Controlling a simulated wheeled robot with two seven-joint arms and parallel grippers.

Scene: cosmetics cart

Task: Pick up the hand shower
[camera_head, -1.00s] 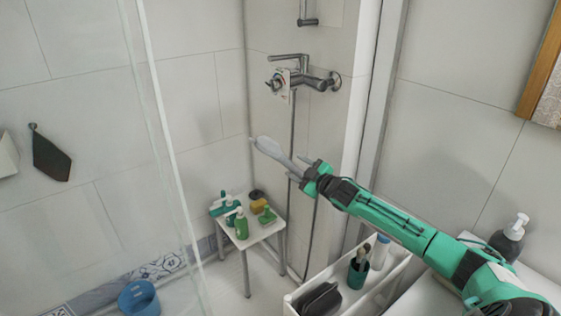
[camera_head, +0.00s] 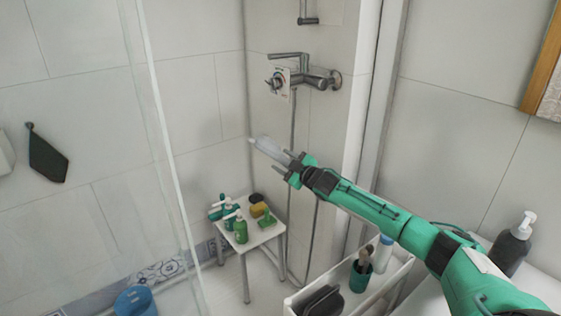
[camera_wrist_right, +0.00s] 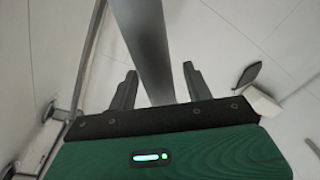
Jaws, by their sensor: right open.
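The hand shower (camera_head: 269,149) is a pale grey, long piece in the middle of the head view, in front of the tiled corner. What holds it up is hidden or too small to tell. My right gripper (camera_head: 286,165) is at its lower right end, fingers pointing toward it. In the right wrist view, a long grey shaft of the hand shower (camera_wrist_right: 145,40) runs down between the two open fingers (camera_wrist_right: 160,72), with a gap showing on both sides. Its near end is hidden behind the gripper body. My left gripper is not in view.
A chrome mixer tap (camera_head: 305,78) is on the wall above. A white stool (camera_head: 247,242) with bottles and a yellow sponge stands below. A glass panel (camera_head: 165,150) is at left. A white cart (camera_head: 385,284) and a dark pump bottle (camera_head: 511,248) are at right.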

